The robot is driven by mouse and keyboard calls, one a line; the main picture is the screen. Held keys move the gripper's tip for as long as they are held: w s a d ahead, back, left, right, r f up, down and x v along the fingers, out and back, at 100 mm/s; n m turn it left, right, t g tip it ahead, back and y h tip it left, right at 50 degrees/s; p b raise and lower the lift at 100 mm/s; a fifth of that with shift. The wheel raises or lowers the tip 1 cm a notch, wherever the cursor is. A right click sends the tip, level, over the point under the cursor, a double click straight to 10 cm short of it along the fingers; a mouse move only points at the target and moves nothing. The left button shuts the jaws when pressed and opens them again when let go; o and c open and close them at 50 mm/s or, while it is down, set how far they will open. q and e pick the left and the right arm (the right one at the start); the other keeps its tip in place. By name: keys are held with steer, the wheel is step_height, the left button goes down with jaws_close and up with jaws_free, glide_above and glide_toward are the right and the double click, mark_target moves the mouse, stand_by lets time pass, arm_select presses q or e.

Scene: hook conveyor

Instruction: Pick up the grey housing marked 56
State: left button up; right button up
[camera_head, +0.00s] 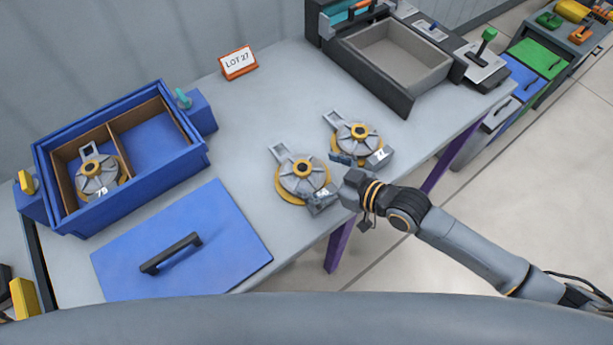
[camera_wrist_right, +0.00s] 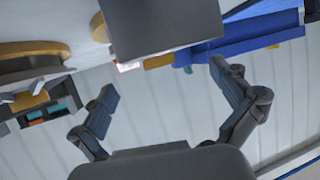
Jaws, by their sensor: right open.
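The nearer loose grey housing (camera_head: 302,172) lies on the table on a yellow-orange ring, with an orange hub and a loop handle at upper left. The mark on its front block (camera_head: 322,193) is partly hidden and hard to read, perhaps 56. My right gripper (camera_head: 333,182) is open at this block, one finger on either side in the head view. In the right wrist view, a plain grey block (camera_wrist_right: 163,28) is ahead of the spread, empty fingers (camera_wrist_right: 164,82). A second loose housing (camera_head: 357,136) lies just behind to the right, close to one finger. My left gripper is out of view.
A blue divided box (camera_head: 190,153) at left holds a housing marked 75 (camera_head: 98,175). A blue lid (camera_head: 215,235) with a black handle lies in front. An orange LOT 27 sign (camera_head: 238,62) and an open grey drawer (camera_head: 372,85) are behind.

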mark_target(305, 169)
steer(key=shift+w+a, duration=0.2)
steer(key=shift+a, duration=0.05)
steer(key=p+x, duration=0.1)
steer(key=x, duration=0.3)
steer(key=shift+w+a+f+p, duration=0.2)
steer(key=shift+w+p, duration=0.05)
steer(key=shift+p, duration=0.1)
steer(key=shift+s+d, duration=0.1)
steer(key=shift+c, duration=1.3)
jaws_close()
